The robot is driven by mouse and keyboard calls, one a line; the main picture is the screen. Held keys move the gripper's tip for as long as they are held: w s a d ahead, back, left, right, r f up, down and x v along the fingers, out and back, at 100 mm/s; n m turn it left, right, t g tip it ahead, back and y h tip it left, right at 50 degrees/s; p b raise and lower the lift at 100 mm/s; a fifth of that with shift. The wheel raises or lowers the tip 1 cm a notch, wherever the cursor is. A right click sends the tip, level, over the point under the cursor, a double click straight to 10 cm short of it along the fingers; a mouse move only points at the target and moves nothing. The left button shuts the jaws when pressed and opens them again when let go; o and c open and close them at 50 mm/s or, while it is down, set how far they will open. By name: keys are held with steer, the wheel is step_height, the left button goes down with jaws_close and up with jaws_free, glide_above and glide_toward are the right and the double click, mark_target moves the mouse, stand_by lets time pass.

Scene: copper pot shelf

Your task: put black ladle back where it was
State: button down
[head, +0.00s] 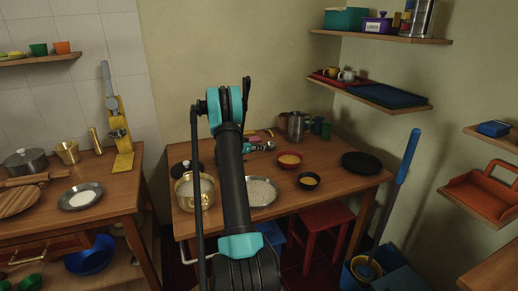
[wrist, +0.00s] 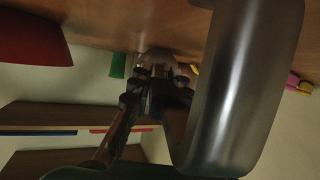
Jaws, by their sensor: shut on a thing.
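My gripper (head: 258,147) is low over the back of the middle table in the head view, mostly hidden behind my arm. In the wrist view my gripper (wrist: 160,82) is shut, with a dark piece between its fingers that I take to be the black ladle (wrist: 172,108). Its outline is hard to make out in the shadow. A large shiny metal form (wrist: 238,90) fills the right of the wrist view, close to the camera; I cannot tell whether it is part of the ladle.
A metal jug (head: 297,126) stands just right of my gripper, with a green cup (head: 326,131) beyond. Two small bowls (head: 289,161) (head: 308,181), a silver plate (head: 262,192) and a brass pot (head: 186,190) are nearer. Wall shelves (head: 385,101) hang above.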

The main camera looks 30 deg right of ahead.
steer(key=shift+f, duration=0.1)
steer(key=c, duration=1.4)
jaws_free()
steer(key=shift+c, duration=0.2)
steer(key=shift+a, duration=0.15)
steer(key=v, duration=1.1)
steer(key=shift+a+r, duration=0.3)
steer(key=shift+r, duration=0.05)
